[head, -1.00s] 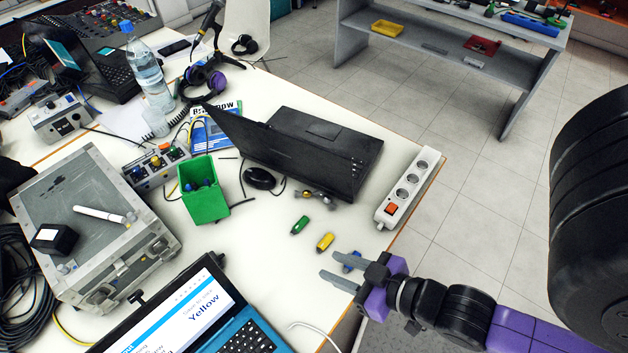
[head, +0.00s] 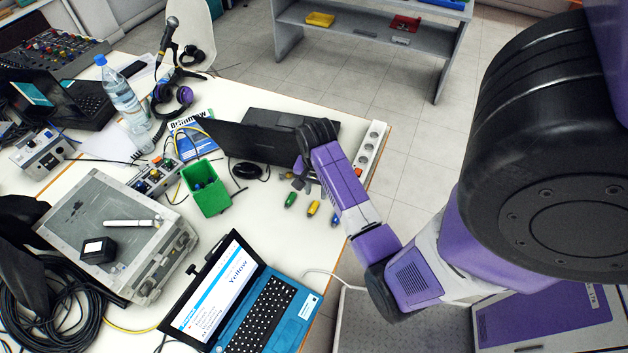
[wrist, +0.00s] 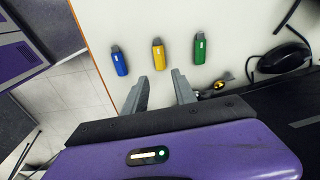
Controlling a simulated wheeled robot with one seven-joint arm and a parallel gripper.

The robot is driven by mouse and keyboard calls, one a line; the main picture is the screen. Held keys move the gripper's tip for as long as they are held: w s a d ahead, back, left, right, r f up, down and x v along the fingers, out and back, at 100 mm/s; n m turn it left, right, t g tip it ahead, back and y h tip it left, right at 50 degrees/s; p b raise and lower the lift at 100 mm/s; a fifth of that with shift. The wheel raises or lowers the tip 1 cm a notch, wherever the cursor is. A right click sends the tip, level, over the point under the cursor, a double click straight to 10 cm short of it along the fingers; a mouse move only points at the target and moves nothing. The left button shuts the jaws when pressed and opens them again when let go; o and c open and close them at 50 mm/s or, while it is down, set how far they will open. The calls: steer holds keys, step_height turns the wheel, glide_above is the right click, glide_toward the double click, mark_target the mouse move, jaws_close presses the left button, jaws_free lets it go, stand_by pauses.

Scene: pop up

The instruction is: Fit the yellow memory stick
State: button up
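The yellow memory stick (head: 313,208) lies on the white table between a green stick (head: 290,199) and a blue stick (head: 334,219). In the wrist view the yellow stick (wrist: 158,60) lies just beyond the fingertips, between the blue (wrist: 119,62) and green (wrist: 199,48) sticks. My gripper (wrist: 158,88) is open and empty, its two fingers apart and pointing towards the yellow stick. In the head view my gripper (head: 300,180) is behind the sticks and partly hidden by my arm. A blue laptop (head: 298,305) stands open at the front, its screen showing "Yellow".
A black laptop (head: 250,145), a mouse (head: 247,171) and a power strip (head: 369,153) surround the sticks. A green box (head: 211,202) and a grey case (head: 105,215) are to the left. The table's right edge is close to the sticks.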

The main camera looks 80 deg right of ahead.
mark_target(314, 206)
steer(key=shift+w+a+r+m+y, duration=0.15)
steer(key=shift+w+r+m+y, duration=0.1)
steer(key=shift+r+m+y, duration=0.35)
step_height(314, 206, down, 6)
steer(key=shift+r+b, duration=0.1)
steer(key=shift+b, duration=0.4)
step_height(314, 206, down, 2)
steer(key=shift+f+b, duration=0.1)
steer(key=shift+b, duration=1)
jaws_close()
step_height(314, 206, up, 3)
steer(key=p, duration=0.3)
steer(key=shift+r, duration=1.15)
